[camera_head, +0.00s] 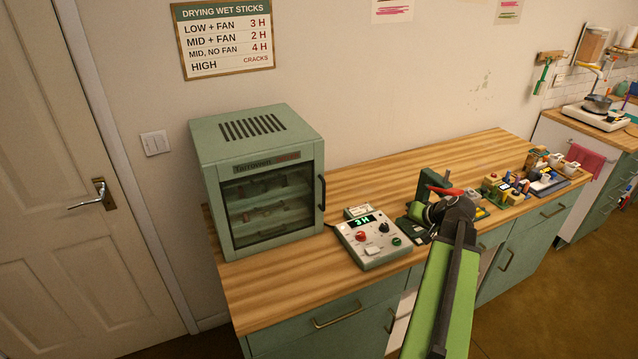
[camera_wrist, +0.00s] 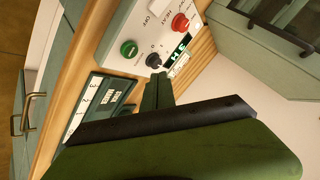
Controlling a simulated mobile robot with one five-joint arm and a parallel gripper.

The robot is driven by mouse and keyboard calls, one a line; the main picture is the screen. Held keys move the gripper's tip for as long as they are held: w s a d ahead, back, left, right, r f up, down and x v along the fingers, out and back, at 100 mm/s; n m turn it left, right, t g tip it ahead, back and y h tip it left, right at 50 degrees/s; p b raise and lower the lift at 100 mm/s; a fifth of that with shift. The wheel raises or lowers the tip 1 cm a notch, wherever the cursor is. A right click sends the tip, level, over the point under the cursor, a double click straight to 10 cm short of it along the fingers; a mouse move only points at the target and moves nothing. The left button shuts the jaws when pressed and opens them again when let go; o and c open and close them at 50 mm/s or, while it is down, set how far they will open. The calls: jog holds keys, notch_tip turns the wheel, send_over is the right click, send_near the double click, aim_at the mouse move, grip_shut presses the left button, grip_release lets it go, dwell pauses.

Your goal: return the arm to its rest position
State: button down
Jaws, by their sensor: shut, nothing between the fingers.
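My green and black arm reaches up from the lower right in the head view. Its end bends left over the front of the wooden counter (camera_head: 395,168). My gripper (camera_head: 409,224) is just right of the control box (camera_head: 370,240). In the wrist view my gripper (camera_wrist: 158,80) shows as dark green fingers, shut and empty. Their tips are close to the control box (camera_wrist: 133,37), near its small black knob (camera_wrist: 153,60); I cannot tell whether they touch it. The box's display reads "3 H".
A green drying cabinet (camera_head: 208,190) with a closed glass door stands left of the box. A dark green stand with a red part (camera_head: 445,190) is behind my arm. Several small items crowd the counter's right end. The counter's back middle is clear.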

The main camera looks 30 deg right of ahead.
jog(key=w+a+n+y, duration=0.2)
jog(key=w+a+n, duration=0.1)
jog(key=w+a, duration=0.8)
jog(key=a+f+n+g, duration=0.1)
jog(key=a+n+g, duration=0.1)
jog(key=a, duration=0.9)
jog(key=a+f+n+g+y, duration=0.1)
jog(key=a+f+n, duration=0.1)
jog(key=a, duration=1)
jog(key=a+f+n+g, duration=0.1)
jog(key=a+n+g, duration=0.1)
jog(key=a, duration=1)
jog(key=shift+w+f+g, duration=0.3)
jog(key=shift+w+f, duration=0.05)
jog(key=shift+w, duration=0.05)
jog(key=s+a, duration=0.1)
jog(key=s+a+f+n+g+h, duration=0.1)
jog(key=s+a, duration=0.1)
jog(key=s+a+f+g, duration=0.1)
jog(key=a, duration=0.1)
jog(key=shift+s, duration=0.25)
jog(key=s+d, duration=0.1)
jog(key=s+d+h, duration=0.1)
jog(key=s+d+g+h, duration=0.1)
jog(key=d, duration=0.1)
jog(key=shift+s+f+m, duration=0.25)
jog(key=shift+m, duration=0.15)
jog(key=shift+s+d+m+g, duration=0.1)
jog(key=shift+s+m+g, duration=0.15)
jog(key=shift+m+g, duration=0.05)
